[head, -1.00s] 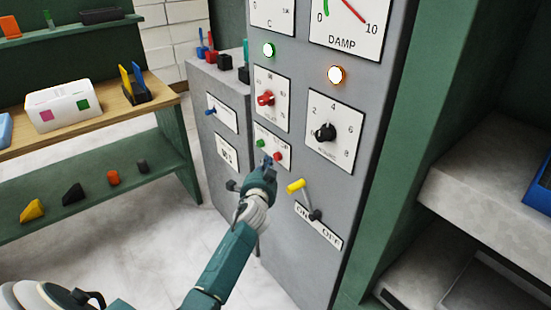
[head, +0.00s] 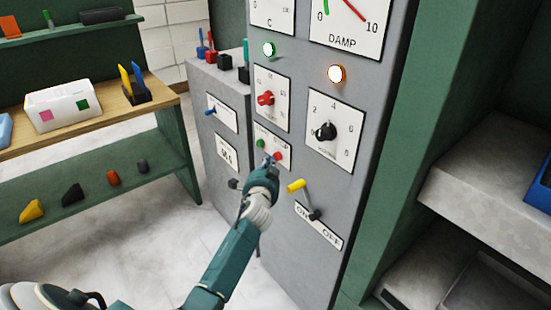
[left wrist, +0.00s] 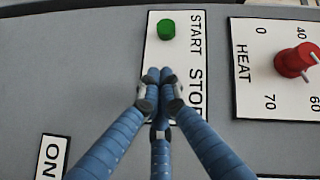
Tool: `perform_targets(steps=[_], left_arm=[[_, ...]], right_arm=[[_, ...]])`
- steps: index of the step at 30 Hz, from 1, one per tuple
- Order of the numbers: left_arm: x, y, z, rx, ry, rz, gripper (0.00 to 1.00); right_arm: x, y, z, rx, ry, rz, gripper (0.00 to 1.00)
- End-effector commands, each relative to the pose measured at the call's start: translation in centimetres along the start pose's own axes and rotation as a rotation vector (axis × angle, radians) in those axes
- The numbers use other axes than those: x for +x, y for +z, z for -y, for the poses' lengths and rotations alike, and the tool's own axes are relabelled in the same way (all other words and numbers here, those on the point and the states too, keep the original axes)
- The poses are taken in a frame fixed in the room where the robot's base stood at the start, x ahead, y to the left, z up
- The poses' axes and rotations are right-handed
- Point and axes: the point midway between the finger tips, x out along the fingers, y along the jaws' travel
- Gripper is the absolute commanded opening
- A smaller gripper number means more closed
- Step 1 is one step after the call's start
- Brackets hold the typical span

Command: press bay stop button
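The start/stop plate (head: 284,143) is on the front of the grey control cabinet, with a green button (head: 260,143) and a red button (head: 277,155). In the left wrist view the green start button (left wrist: 166,29) is clear beside START. The fingers cover the place beside STOP, so the red button is hidden there. My left gripper (head: 268,162) is in front of the plate, its fingertips close to the red button. I cannot tell whether they touch it. Its fingertips (left wrist: 159,75) are together with nothing between them. My right gripper is not in view.
A yellow-handled ON/OFF lever (head: 296,186) stands out just right of the left gripper. A red heat knob (head: 265,98) is above the plate and a black knob (head: 325,132) to its right. A wooden bench (head: 100,116) stands at left.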

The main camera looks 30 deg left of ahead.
Motion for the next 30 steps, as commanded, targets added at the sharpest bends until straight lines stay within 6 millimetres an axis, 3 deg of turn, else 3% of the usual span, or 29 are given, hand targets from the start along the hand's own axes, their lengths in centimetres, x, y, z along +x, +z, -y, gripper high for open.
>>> perform_targets(steps=[30], left_arm=[[0.73,-0.78,-0.29,-0.001,0.000,-0.001,0.00]], right_arm=[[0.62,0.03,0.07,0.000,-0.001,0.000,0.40]])
